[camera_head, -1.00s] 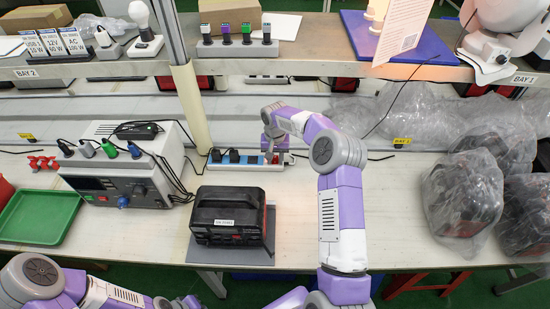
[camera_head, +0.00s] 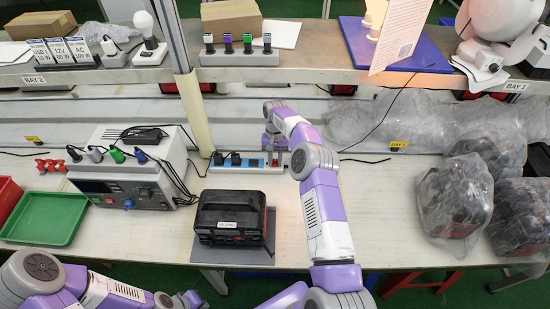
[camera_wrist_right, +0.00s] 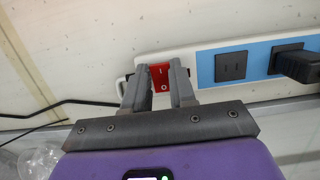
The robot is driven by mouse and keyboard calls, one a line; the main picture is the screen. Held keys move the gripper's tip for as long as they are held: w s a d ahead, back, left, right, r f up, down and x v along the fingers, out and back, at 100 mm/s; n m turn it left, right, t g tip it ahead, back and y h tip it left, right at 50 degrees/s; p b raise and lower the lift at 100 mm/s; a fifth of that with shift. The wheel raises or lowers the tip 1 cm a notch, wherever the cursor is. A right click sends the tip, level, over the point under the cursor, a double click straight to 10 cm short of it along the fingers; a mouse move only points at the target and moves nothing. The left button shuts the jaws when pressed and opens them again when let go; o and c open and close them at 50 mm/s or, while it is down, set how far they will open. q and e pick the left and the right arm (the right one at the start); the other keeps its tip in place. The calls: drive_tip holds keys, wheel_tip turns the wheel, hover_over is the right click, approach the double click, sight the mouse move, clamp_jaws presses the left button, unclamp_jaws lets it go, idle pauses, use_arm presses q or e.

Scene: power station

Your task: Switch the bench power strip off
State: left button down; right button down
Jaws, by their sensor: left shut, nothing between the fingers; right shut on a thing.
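The bench power strip (camera_head: 245,169) lies at the back of the bench, white with a blue socket face. In the right wrist view the strip (camera_wrist_right: 205,92) carries a red rocker switch (camera_wrist_right: 161,74) at its left end, with a white bar mark above a circle mark. My right gripper (camera_head: 275,163) is at the strip's right end; in the wrist view its fingertips (camera_wrist_right: 160,80) stand on both sides of the switch, shut on it. Whether the rocker is tipped on or off is unclear. My left gripper (camera_head: 187,302) is shut and empty at the bottom edge, away from the strip.
A grey bench supply (camera_head: 126,187) with cables stands left, beside a green tray (camera_head: 45,218). A black power station (camera_head: 230,217) sits in front of the strip. Bagged units (camera_head: 455,198) fill the right; a shelf (camera_head: 330,75) spans above.

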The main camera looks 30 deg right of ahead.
drive_tip(key=shift+d, duration=0.1)
idle(0.4)
drive_tip(key=c, duration=0.9)
unclamp_jaws()
drive_tip(key=shift+r, duration=0.1)
